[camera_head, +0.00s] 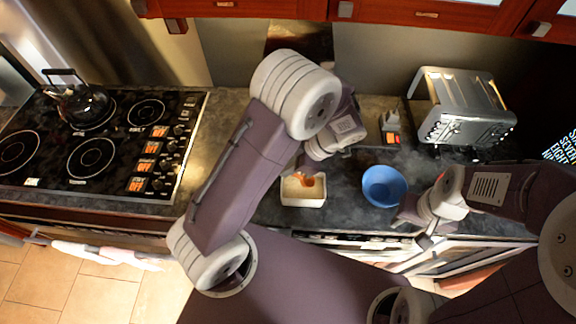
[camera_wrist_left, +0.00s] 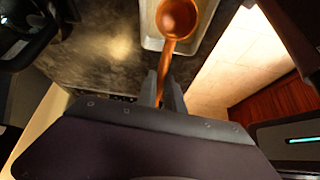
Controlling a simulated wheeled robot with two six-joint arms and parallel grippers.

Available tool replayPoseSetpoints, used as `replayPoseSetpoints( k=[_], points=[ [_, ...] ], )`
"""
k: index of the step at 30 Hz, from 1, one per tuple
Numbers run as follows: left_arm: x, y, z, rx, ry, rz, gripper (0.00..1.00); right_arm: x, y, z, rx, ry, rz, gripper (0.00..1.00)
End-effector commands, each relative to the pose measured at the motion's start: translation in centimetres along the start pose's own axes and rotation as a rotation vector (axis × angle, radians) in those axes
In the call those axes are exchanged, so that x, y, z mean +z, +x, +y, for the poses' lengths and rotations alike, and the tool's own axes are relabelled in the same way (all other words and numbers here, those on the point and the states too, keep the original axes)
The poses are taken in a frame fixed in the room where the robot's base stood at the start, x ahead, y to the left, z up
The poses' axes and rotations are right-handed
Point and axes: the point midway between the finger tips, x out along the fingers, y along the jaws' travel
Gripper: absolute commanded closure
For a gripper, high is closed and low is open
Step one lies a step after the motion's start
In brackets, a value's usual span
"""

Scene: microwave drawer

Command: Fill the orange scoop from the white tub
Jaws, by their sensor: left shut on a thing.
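The white tub (camera_head: 303,201) stands on the dark counter near its front edge. The orange scoop (camera_wrist_left: 178,18) has its bowl over the tub in the left wrist view, where part of the white tub (camera_wrist_left: 150,42) shows. My left gripper (camera_wrist_left: 170,95) is shut on the scoop's handle. In the head view the scoop (camera_head: 304,180) shows only in part at the tub's far side, and my left arm hides the jaws. Whether the bowl holds anything is not clear. My right gripper (camera_head: 418,226) is by the counter's front edge, right of the tub; its jaws are too small to read.
A blue bowl (camera_head: 385,186) stands right of the tub, close to my right gripper. A silver toaster (camera_head: 462,105) is at the back right. A small dark item with an orange part (camera_head: 391,128) lies behind the bowl. A stove with a kettle (camera_head: 82,104) is at left.

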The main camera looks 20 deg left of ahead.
Motion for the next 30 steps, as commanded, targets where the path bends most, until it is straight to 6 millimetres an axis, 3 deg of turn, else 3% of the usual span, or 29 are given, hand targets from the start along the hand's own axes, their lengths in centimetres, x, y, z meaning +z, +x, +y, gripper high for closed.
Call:
replayPoseSetpoints(
  k=[1, 18, 30],
  points=[
    [0.5, 0.8, 0.0, 0.000, 0.000, 0.000, 1.00, 0.1, 0.9, 0.0, 0.000, 0.000, 0.000, 0.64],
    [3.0, 4.7, 0.0, 0.000, 0.000, 0.000, 1.00, 0.6, 5.7, 0.1, 0.000, 0.000, 0.000, 0.64],
    [3.2, 5.0, 0.0, 0.000, 0.000, 0.000, 1.00, 0.6, 6.1, 0.1, 0.000, 0.000, 0.000, 0.64]
  ],
)
